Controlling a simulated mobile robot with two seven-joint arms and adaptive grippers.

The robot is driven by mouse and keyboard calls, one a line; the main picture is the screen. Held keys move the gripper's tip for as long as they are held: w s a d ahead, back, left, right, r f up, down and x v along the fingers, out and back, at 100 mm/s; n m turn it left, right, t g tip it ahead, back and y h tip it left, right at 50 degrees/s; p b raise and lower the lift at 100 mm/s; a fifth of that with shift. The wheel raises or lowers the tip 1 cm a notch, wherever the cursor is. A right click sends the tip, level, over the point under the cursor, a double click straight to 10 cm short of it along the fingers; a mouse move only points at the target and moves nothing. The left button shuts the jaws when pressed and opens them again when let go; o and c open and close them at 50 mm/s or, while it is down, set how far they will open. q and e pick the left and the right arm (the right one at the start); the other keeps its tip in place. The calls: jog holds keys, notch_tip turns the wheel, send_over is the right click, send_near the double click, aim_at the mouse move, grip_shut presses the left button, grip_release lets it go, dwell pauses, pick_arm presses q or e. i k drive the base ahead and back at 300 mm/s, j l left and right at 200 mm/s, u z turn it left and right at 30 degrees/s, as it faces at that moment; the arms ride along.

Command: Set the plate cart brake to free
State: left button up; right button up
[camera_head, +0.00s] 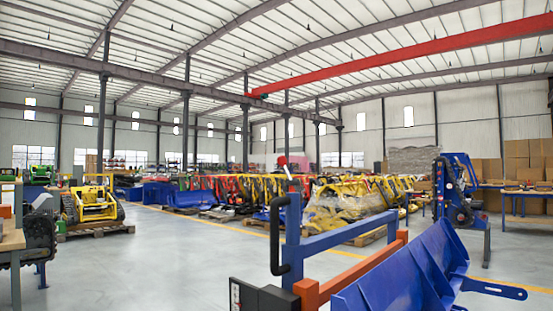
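A cart with a blue upper rail (345,236) and an orange lower rail (365,268) stands close in front, cut by the bottom edge; I take it for the plate cart. A black looped handle (276,240) is fixed at its near end. A red knob (282,160) on a thin pale stem shows just above the blue post. It may be the brake lever, but I cannot tell its setting. A black box (262,298) with small markings sits at the bottom, partly cut off. Neither of my grippers is in view.
A long blue trough-like part (410,275) lies right of the orange rail. A blue and black machine (455,192) stands behind it. A yellow tracked machine (92,203) rests on a pallet at left. Grey floor (165,270) is clear left of the cart.

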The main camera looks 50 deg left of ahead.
aim_at(282, 161)
jog(key=j+z, duration=0.15)
jog(key=j, duration=0.6)
jog(key=k+j+z, duration=0.1)
jog(key=j, duration=0.65)
jog(key=k+j+z, duration=0.15)
jog(key=j, duration=0.55)
jog(key=j+z, duration=0.3)
jog(key=j, duration=1.8)
